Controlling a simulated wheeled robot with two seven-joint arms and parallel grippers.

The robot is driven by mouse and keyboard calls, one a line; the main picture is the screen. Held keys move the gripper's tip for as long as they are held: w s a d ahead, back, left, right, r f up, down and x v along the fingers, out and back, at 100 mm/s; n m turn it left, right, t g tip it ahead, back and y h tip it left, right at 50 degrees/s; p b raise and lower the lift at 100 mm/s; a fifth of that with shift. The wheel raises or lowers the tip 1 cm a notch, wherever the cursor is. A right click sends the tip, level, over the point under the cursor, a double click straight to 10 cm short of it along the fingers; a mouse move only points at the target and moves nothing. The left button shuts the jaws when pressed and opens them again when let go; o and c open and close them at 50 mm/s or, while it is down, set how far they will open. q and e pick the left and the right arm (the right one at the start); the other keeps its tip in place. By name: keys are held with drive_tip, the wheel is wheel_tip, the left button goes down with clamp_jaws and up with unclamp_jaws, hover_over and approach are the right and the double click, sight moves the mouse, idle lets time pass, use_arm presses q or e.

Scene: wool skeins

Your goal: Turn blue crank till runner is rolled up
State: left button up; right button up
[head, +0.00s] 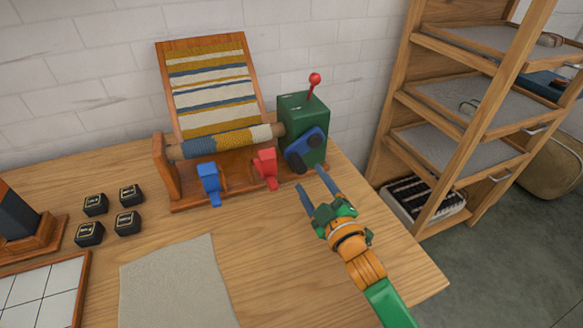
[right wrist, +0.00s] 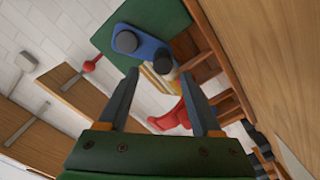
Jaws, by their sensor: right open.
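The blue crank (head: 305,149) sits on the front face of a green box (head: 303,108) at the right end of the wooden loom. In the right wrist view the crank (right wrist: 145,47) shows with dark round knobs, beyond my fingers. The striped runner (head: 211,85) lies on a sloped board, and its lower part is wound around a roller (head: 225,141). My right gripper (head: 311,177) is open and empty, just in front of and below the crank, apart from it. It also shows in the right wrist view (right wrist: 165,95). My left gripper is not in view.
A red-knobbed lever (head: 314,80) stands on the green box. A blue clamp (head: 210,183) and a red clamp (head: 265,167) sit at the loom's front. Several black blocks (head: 95,204), a grey cloth (head: 178,283) and a tiled tray (head: 38,292) lie left. A wooden shelf (head: 395,105) stands right.

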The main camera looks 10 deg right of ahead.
sight(303, 171)
drive_tip(key=shift+s+f, duration=0.1)
drive_tip(key=shift+f, duration=0.3)
drive_tip(key=shift+w+r, duration=0.15)
drive_tip(key=shift+w, duration=0.15)
drive_tip(key=w, duration=0.3)
drive_tip(key=w+a, duration=0.1)
drive_tip(key=w, duration=0.2)
drive_tip(key=shift+w+a, duration=0.15)
drive_tip(key=shift+a, duration=0.05)
clamp_jaws()
idle(0.6)
